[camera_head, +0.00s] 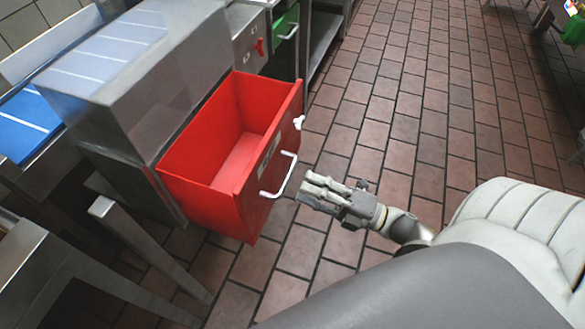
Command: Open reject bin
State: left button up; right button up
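The red reject bin (222,140) is a drawer-like box under the steel machine at left centre. It stands pulled out, and its empty-looking inside shows from above. A white bar handle (279,176) is on its front face, with a small white piece (298,122) near the front's far upper corner. My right gripper (308,188) is just right of the handle, apart from it, with its fingers pointing left toward the bin front. Nothing shows held in it. The fingers lie close together in this view, so their opening is unclear. My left gripper is not in view.
The steel machine (150,90) has a blue conveyor belt (28,122) at left. Steel legs (140,240) stand at lower left.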

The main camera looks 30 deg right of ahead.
jog(key=shift+v, duration=2.8)
